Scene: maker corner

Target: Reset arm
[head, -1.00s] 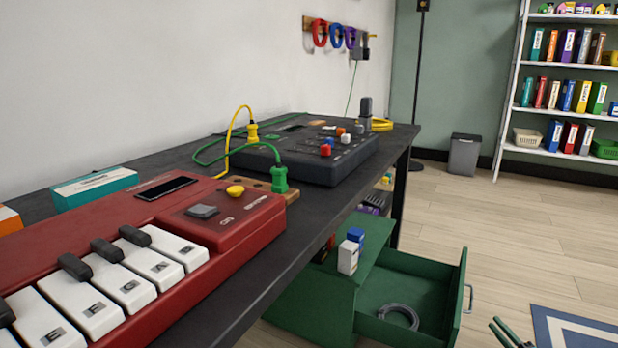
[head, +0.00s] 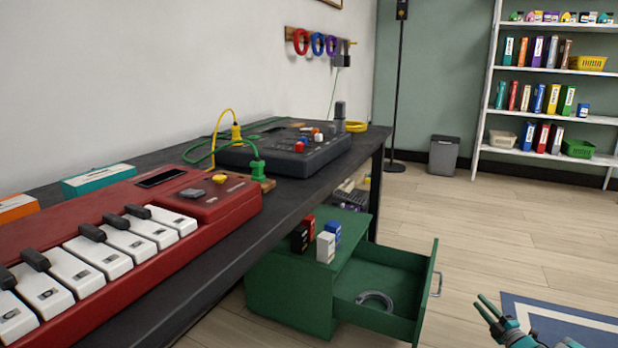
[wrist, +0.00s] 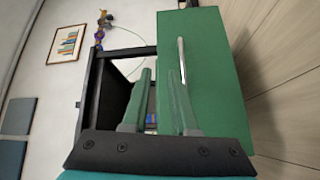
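My gripper (head: 487,303) is at the lower right of the head view, above the floor and to the right of the open green drawer. Its two teal-green fingers stand apart with nothing between them. In the wrist view my gripper (wrist: 158,78) also shows its two fingers with a gap between them. Beyond them is the green drawer front (wrist: 208,70) with its metal handle (wrist: 182,75). The rest of my arm is mostly out of the head view.
The green cabinet (head: 290,300) has its drawer (head: 428,285) pulled out, with a grey cable coil (head: 378,298) inside. Small boxes stand on the cabinet top. The dark table (head: 270,225) bears a red keyboard (head: 190,207) and a dark console (head: 325,155). Open floor (head: 500,235) lies at right.

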